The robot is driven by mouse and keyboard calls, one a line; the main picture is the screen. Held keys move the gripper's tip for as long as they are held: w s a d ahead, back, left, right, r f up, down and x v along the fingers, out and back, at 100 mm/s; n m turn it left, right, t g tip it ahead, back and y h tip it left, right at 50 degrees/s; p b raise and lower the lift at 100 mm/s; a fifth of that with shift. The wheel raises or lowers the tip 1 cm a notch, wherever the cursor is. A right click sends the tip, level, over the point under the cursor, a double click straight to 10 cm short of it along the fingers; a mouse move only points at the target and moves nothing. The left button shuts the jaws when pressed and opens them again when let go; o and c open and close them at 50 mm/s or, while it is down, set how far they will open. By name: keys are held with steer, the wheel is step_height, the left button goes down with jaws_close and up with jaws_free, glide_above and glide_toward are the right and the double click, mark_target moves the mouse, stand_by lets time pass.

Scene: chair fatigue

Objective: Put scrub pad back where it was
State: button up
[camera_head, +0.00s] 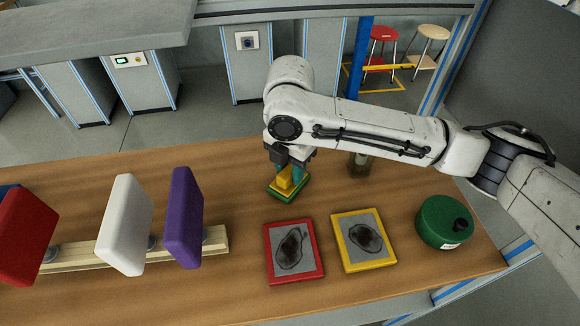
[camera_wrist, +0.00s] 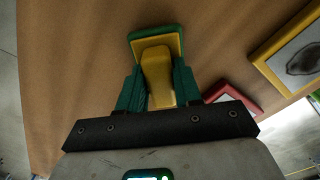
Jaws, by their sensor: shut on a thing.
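The scrub pad (camera_head: 284,193) has a green base and a yellow grip; it also shows in the wrist view (camera_wrist: 155,43). My gripper (camera_head: 290,172) points down at the far middle of the wooden table, and its teal fingers are shut on the yellow grip. In the wrist view my gripper (camera_wrist: 158,88) has one finger on each side of the grip. The pad is on or just above the table; I cannot tell which. The red-framed panel (camera_head: 293,251) and yellow-framed panel (camera_head: 363,240) lie nearer the front, each with a dark smudge on grey.
A round green container (camera_head: 444,222) with a black knob stands at the right. A wooden rail (camera_head: 78,258) with red, white (camera_head: 125,226) and purple (camera_head: 186,218) upright pads fills the left. A dark metallic object (camera_head: 359,165) stands behind my arm. The table between rail and red-framed panel is clear.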

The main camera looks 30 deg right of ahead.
mark_target(290, 168)
steer(key=shift+f, duration=0.15)
steer(key=shift+f, duration=0.2)
steer(key=o, duration=1)
steer(key=shift+r, duration=0.1)
step_height(290, 168, up, 12)
steer(key=shift+r, duration=0.15)
